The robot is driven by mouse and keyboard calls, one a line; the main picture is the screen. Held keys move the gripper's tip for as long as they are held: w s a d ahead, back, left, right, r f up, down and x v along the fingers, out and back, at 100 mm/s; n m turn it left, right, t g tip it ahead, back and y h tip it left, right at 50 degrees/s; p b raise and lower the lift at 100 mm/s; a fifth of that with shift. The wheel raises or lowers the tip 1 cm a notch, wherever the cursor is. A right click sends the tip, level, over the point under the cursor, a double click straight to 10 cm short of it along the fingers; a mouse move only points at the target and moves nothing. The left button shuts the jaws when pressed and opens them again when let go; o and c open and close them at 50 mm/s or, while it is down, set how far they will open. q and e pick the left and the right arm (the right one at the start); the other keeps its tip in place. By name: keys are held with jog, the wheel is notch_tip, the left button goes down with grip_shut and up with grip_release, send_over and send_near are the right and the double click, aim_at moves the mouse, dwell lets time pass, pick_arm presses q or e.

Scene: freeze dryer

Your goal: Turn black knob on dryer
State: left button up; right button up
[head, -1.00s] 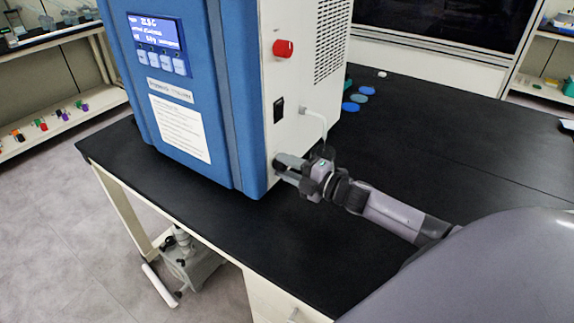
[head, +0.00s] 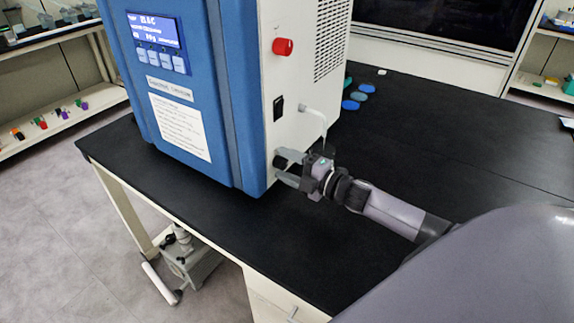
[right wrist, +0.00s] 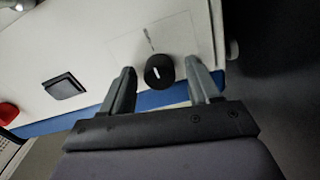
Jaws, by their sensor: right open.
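The freeze dryer (head: 185,90) has a blue front with a lit screen and a white side panel. Its black knob (right wrist: 159,71), round with a white mark, sits low on the side panel. In the head view the knob (head: 280,162) shows partly, at my right gripper's fingers. My right gripper (head: 283,168) is open at the side panel. In the right wrist view its fingers (right wrist: 163,84) stand on either side of the knob, with a gap to each; I cannot tell how deep they reach. My left gripper is not in view.
Blue discs (head: 355,97) lie on the black bench (head: 430,140) behind. The bench to the right is clear.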

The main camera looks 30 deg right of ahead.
jog(key=v, duration=0.7)
jog(key=shift+b, duration=0.3)
dwell(0.4)
